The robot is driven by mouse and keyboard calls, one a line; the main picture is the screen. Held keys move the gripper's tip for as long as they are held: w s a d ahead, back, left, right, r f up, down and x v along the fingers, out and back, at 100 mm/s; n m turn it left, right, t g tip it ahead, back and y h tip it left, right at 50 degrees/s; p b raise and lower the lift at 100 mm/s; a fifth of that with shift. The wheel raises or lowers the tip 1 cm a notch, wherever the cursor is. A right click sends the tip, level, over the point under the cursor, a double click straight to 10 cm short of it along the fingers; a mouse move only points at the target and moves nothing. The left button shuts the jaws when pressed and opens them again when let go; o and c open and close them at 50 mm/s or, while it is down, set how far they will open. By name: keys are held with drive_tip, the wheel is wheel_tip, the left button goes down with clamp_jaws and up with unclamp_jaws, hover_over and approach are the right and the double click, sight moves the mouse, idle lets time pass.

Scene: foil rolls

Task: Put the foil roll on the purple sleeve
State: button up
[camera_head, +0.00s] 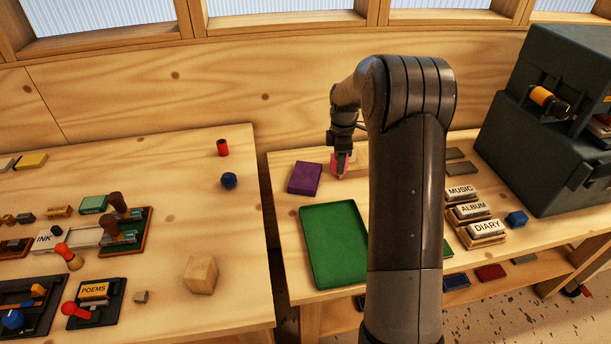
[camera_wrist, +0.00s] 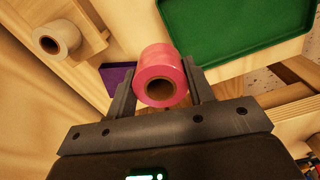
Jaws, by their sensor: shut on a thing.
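The foil roll (camera_wrist: 161,66) is pink with a brown hollow core, and its open end faces the wrist camera. My gripper (camera_wrist: 160,88) is shut on it, one finger on each side. In the head view the pink roll (camera_head: 339,164) shows at the tip of my gripper (camera_head: 341,168), right of the purple sleeve. The purple sleeve (camera_head: 305,178) is a flat block on the right table, behind the green tray. In the wrist view the sleeve (camera_wrist: 116,77) is partly hidden behind the roll and left finger. I cannot tell how high the roll is.
A green tray (camera_head: 308,238) lies in front of the sleeve. A pale roll (camera_wrist: 48,42) is on a wooden stand in the wrist view. Labelled stamps (camera_head: 472,212) and a dark cabinet (camera_head: 520,165) stand right. A gap separates the left table (camera_head: 190,240).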

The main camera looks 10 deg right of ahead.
drive_tip(key=shift+d+f+m, duration=0.25)
drive_tip(key=shift+d+m, duration=0.05)
drive_tip(key=shift+d, duration=0.35)
drive_tip(key=shift+w+f, duration=0.1)
drive_tip(key=shift+f, duration=0.1)
hover_over(309, 186)
wheel_tip(309, 186, down, 7)
drive_tip(key=shift+r, duration=0.15)
drive_tip(key=shift+f, duration=1.95)
drive_tip(key=shift+f, duration=0.15)
drive_tip(key=o, duration=1)
drive_tip(key=shift+o, duration=0.2)
